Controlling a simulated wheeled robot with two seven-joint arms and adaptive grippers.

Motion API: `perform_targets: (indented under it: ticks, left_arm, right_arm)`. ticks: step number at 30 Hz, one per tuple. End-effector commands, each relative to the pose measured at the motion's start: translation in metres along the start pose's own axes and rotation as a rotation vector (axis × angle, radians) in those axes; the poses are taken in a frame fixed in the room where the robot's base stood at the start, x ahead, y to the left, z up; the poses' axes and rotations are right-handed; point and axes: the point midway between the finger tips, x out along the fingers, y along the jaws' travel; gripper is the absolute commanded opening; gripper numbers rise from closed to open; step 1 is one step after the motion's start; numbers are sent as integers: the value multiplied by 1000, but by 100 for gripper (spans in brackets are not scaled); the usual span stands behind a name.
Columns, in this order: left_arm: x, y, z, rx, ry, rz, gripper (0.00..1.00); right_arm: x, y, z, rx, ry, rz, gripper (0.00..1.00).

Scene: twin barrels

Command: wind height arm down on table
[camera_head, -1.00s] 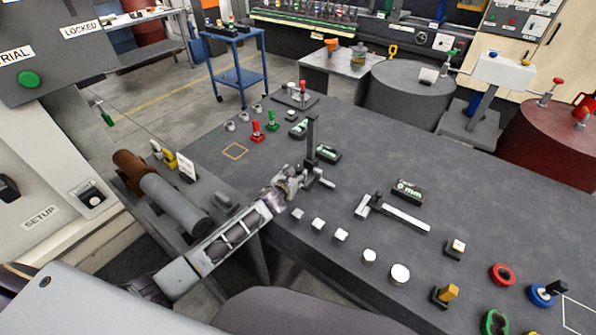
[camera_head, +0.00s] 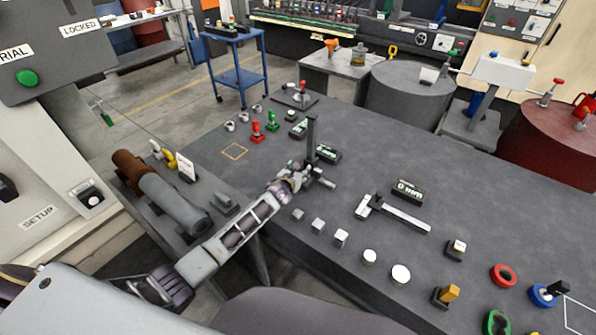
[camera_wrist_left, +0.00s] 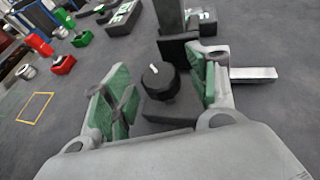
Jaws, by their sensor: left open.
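The height gauge (camera_head: 312,132) stands on the dark table, with an upright black column and a pale bar sticking out low to the right. The bar also shows in the left wrist view (camera_wrist_left: 252,73). A black round knob (camera_wrist_left: 159,82) with a white mark sits on a dark block at the foot of the column. My left gripper (camera_head: 301,173) is at the gauge's base. In the left wrist view its green-padded fingers (camera_wrist_left: 162,92) are apart, one on each side of the knob; contact is not clear. My right gripper is out of view.
A small display box (camera_head: 328,153) stands just behind the gauge. A silver caliper (camera_head: 404,217) and several metal blocks lie to the right and in front. Red (camera_head: 256,133) and green (camera_head: 272,122) pieces stand at the back left.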

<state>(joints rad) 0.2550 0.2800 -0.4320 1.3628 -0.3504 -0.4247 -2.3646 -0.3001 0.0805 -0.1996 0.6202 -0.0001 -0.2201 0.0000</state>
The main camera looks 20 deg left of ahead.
Motion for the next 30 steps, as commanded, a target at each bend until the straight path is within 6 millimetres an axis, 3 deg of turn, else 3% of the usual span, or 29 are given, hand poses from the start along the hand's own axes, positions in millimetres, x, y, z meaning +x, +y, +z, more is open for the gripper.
perform_targets:
  ticks: [4, 15, 30]
  left_arm:
    - [0, 0, 0, 0, 0, 0, 57]
    - [0, 0, 0, -1, 0, 0, 13]
    - [0, -1, 0, -17, 1, 38, 13]
  right_arm:
    - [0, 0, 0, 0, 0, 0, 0]
    - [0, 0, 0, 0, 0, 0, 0]
    - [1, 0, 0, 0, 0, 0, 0]
